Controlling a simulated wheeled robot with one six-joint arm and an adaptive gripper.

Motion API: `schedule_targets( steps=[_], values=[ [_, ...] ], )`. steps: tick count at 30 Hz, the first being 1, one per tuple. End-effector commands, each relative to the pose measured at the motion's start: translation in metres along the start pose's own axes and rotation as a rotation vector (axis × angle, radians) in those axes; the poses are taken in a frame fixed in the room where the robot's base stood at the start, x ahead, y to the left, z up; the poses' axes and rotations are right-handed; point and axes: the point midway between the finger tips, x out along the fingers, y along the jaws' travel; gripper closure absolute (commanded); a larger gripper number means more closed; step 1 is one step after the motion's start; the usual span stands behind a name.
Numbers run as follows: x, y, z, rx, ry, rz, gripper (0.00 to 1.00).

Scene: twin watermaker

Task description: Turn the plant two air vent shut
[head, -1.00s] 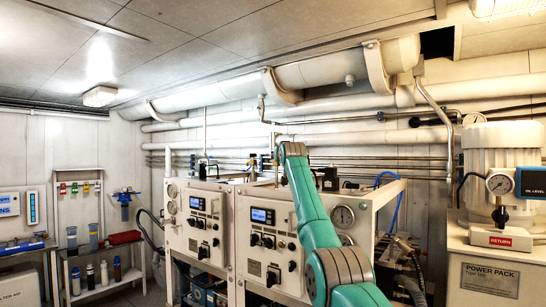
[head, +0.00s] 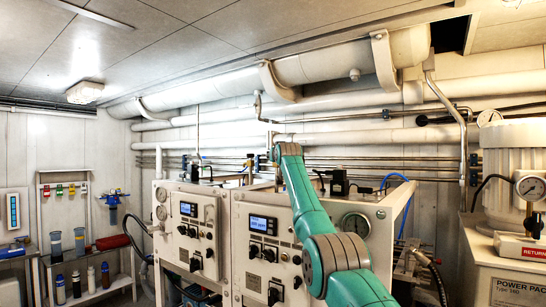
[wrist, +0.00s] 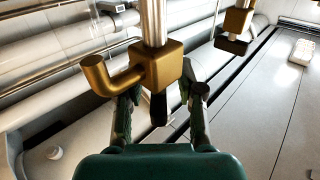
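In the wrist view a brass vent valve (wrist: 168,66) with an elbow outlet (wrist: 98,75) sits on a vertical steel pipe. Its short dark handle (wrist: 158,106) shows below the brass body in the picture. My gripper (wrist: 166,93) is open, with one finger on each side of the valve and handle. I cannot tell whether either finger touches. In the head view my arm reaches to the top of the right-hand plant cabinet (head: 240,240); my gripper is hidden there. No label showing which plant is number two is readable.
A second brass valve (wrist: 237,20) with a dark handle stands farther off in the wrist view. The left-hand plant cabinet (head: 167,225) adjoins in the head view. White pipes (head: 330,68) run along the wall above. A power pack (head: 515,280) stands at right.

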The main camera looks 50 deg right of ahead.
Motion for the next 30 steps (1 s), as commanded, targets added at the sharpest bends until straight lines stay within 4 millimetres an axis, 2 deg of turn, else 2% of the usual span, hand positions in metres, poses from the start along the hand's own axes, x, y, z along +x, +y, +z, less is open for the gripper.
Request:
schedule_targets(
  steps=[8,12,13,22,30],
  values=[
    [0.0002,0.0005,0.0002,0.0,0.0,0.0,0.62],
    [0.0002,0.0004,0.0003,0.0,-0.001,0.0,0.97],
    [0.0002,0.0004,0.0003,0.0,0.0,0.0,1.0],
    [0.0004,0.0003,0.001,-0.002,-0.003,0.014,1.0],
    [0.0007,0.0022,0.0025,-0.001,-0.008,0.114,1.0]
  ],
)
